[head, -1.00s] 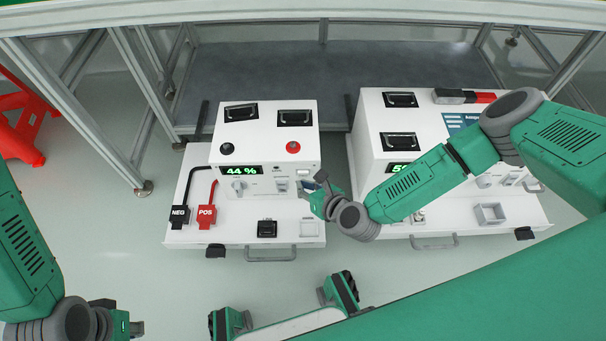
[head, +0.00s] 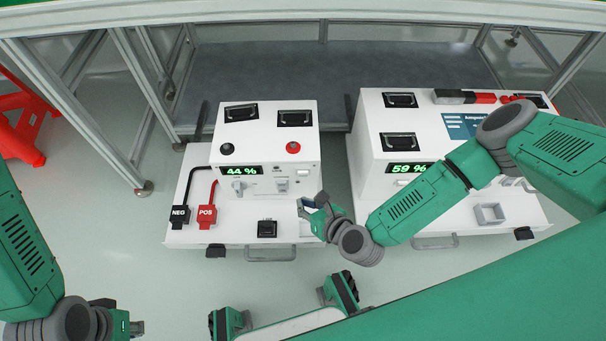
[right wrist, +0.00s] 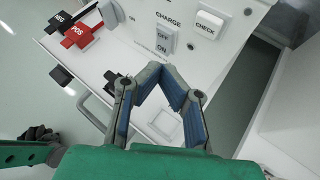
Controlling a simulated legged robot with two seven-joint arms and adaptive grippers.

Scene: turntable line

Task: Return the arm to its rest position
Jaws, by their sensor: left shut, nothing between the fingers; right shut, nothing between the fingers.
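My right arm reaches in from the right in the head view. Its gripper (head: 311,206) is over the front right corner of the left white unit's tray, beside the unit's front panel. In the right wrist view the gripper (right wrist: 165,68) has its fingertips together, with nothing between them. The charge switch (right wrist: 165,37) and the check button (right wrist: 208,23) are on the panel beyond it. My left gripper (head: 137,328) is at the lower left of the head view, shut and empty, over bare floor and away from both units.
The left unit (head: 265,145) shows 44 %; the right unit (head: 400,150) shows 59 %. The black NEG connector (head: 180,214) and red POS connector (head: 207,215) lie on the left tray. A frame table (head: 300,22) stands behind. A red stand (head: 20,125) is at far left.

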